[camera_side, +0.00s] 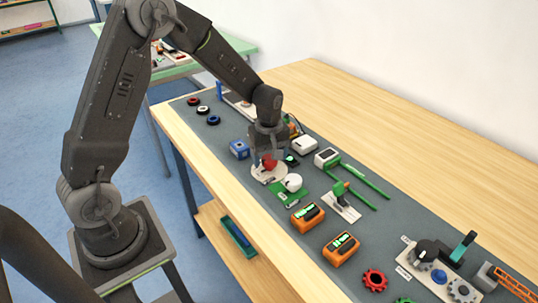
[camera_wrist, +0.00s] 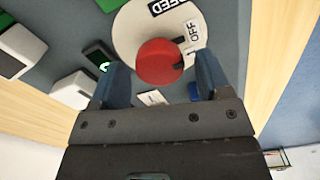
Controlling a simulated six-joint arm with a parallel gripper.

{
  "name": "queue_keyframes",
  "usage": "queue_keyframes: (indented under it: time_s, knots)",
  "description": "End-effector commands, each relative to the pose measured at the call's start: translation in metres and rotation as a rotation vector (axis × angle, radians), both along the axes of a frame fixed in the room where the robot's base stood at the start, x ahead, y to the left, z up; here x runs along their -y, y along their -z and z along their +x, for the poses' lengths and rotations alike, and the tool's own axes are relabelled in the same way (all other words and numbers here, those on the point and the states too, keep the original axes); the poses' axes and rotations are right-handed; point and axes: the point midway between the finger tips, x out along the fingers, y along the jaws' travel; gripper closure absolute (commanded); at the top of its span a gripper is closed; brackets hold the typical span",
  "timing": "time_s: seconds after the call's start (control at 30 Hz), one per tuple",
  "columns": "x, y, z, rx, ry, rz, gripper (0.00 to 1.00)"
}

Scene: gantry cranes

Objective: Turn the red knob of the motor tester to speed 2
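The red knob (camera_side: 270,163) sits on the motor tester's pale round plate (camera_side: 266,178), below my gripper in the side view. In the wrist view the knob (camera_wrist: 155,63) shows from above on the white dial (camera_wrist: 125,38), which bears labels reading "OFF" and part of "SPEED". Small black marks show at the knob's right edge, near the OFF side; I cannot tell its exact setting. My gripper (camera_wrist: 162,76) is open, with one blue-grey finger on each side of the knob and a gap on both sides. Its fingertips (camera_side: 268,156) are close to the knob's height; contact is not visible.
A blue box (camera_side: 239,149) stands left of the tester. Orange meters (camera_side: 307,217) and a white box (camera_side: 305,145) are nearby on the grey mat (camera_side: 225,150). Bare wood lies behind.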

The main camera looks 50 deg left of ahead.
Motion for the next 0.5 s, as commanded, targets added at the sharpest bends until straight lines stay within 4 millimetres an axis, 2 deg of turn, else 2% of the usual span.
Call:
queue_keyframes:
  time_s: [0.07,0.5]
  knots:
    - [0.0,-0.0003,0.0,0.0,0.0,0.0,0.37]
    - [-0.0001,-0.0006,0.0001,0.0,0.0,0.0,0.77]
